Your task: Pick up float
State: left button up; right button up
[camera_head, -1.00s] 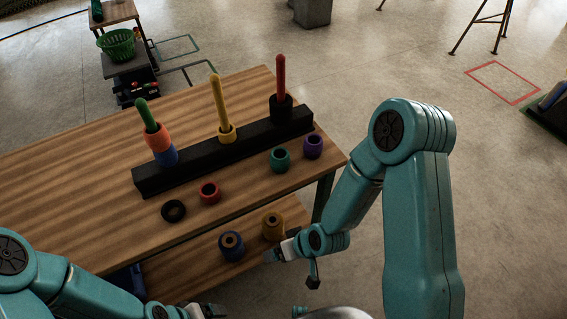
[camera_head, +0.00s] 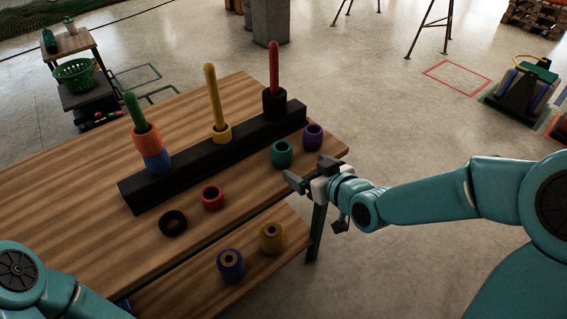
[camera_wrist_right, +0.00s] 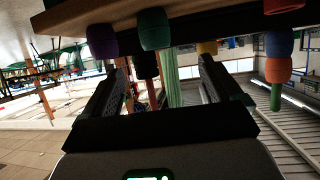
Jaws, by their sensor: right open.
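Loose ring-shaped floats lie on the wooden table: green (camera_head: 283,153), purple (camera_head: 312,136), red (camera_head: 212,197) and black (camera_head: 173,222). My right gripper (camera_head: 306,172) is open and empty at the table's front right edge, just in front of the green float and apart from it. In the right wrist view, which is upside down, the green float (camera_wrist_right: 154,28) and purple float (camera_wrist_right: 101,40) show ahead of the open jaws (camera_wrist_right: 160,72). A blue float (camera_head: 230,264) and a yellow float (camera_head: 271,237) sit on the lower shelf. My left gripper is out of view.
A black bar (camera_head: 220,150) carries three pegs: green (camera_head: 133,108) with orange and blue floats, yellow (camera_head: 213,90) with a yellow float, and red (camera_head: 273,62) with a black float. The lower shelf (camera_head: 190,285) juts forward. Open floor lies right of the table.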

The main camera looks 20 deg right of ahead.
send_near(279, 148)
jog(key=x, duration=0.4)
jog(key=shift+w+a+f, duration=0.25)
jog(key=shift+a+f, duration=0.05)
jog(key=x, duration=0.5)
jog(key=shift+w+d, duration=0.15)
jog(key=shift+r, duration=0.1)
jog(key=c, duration=1)
